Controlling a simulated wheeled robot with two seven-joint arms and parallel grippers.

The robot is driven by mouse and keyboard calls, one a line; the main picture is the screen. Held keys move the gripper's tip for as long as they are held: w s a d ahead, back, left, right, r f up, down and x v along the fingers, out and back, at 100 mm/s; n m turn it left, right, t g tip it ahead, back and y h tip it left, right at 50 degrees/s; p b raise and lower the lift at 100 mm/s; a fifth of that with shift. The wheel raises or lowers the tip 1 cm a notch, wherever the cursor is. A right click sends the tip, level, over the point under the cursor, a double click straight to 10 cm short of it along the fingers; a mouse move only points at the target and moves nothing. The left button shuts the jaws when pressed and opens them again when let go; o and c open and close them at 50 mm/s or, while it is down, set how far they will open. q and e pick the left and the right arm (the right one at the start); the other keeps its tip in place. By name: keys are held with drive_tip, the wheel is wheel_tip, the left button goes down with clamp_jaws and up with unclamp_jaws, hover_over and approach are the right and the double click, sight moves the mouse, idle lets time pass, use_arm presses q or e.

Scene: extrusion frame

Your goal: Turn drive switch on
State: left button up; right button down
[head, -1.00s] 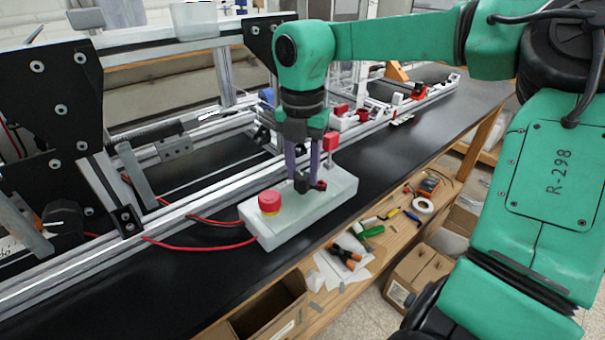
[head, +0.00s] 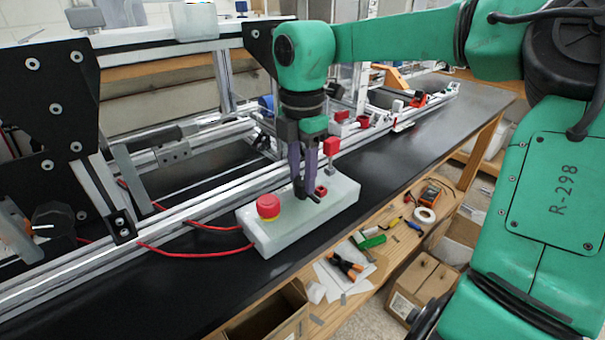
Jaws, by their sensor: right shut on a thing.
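A pale box (head: 285,227) lies on the black bench top, with a red mushroom button (head: 268,206) on its left end. The drive switch, a small black handle (head: 314,197), is on the box's top toward the right. A small red part (head: 321,190) sits right beside it. My right gripper (head: 305,193) points down from above, its fingers shut on the black handle and hiding part of it. My left gripper is not in view.
Aluminium rails (head: 180,205) and black plates of the frame stand behind the box. Red cables (head: 195,254) run from its left end. A wooden shelf (head: 385,250) with tools lies below the bench's front edge.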

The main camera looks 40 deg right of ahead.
sight(302, 181)
drive_tip(key=shift+c, duration=2.3)
unclamp_jaws()
wheel_tip(302, 181, up, 15)
drive_tip(key=p, duration=0.2)
drive_tip(key=shift+f+p, duration=0.2)
drive_tip(key=shift+p, duration=0.2)
